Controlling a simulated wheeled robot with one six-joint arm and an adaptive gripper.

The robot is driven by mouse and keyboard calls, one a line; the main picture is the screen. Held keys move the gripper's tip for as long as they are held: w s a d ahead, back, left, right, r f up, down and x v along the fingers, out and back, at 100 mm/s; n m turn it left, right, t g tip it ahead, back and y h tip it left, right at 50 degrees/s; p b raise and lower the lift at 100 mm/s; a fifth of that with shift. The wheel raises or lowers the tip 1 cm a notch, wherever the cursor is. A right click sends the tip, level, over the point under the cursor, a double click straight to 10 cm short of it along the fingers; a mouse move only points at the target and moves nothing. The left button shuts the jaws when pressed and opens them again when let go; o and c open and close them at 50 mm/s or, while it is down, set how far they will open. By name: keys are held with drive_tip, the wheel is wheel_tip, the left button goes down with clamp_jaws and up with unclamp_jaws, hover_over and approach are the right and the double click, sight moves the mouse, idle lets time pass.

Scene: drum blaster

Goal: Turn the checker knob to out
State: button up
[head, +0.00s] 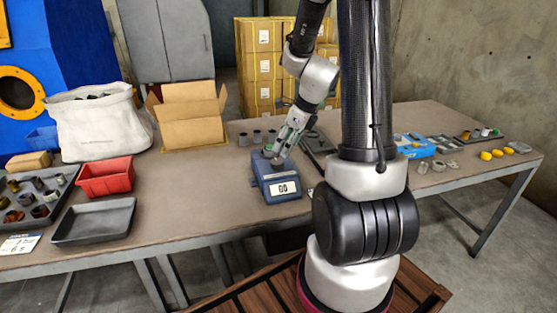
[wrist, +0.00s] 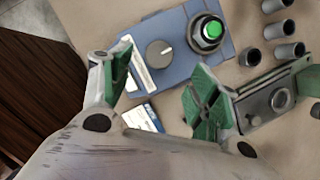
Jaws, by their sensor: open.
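The checker (head: 279,183) is a blue box on the bench in front of my column, with a "GO" plate on its front face. In the wrist view its top (wrist: 173,45) shows a round grey knob (wrist: 160,54) with a pale pointer line, and a lit green button (wrist: 209,29) in a dark ring. My gripper (head: 281,152) is just above the checker. In the wrist view my gripper (wrist: 160,92) is open and empty, its green-padded fingers apart, with the knob beyond the gap between them. The gripper hides the knob in the head view.
Several grey cylinders (wrist: 289,51) stand and lie beside the checker. A grey plate fixture (wrist: 270,98) lies by the right finger. A red bin (head: 106,178), a black tray (head: 94,222) and an open carton (head: 190,131) are to the left. Bare bench lies left of the checker.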

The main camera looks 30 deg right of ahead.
sight(277, 161)
drive_tip(key=x, duration=0.7)
drive_tip(key=shift+a+f, duration=0.1)
drive_tip(key=shift+f, duration=0.25)
drive_tip(key=c, duration=1)
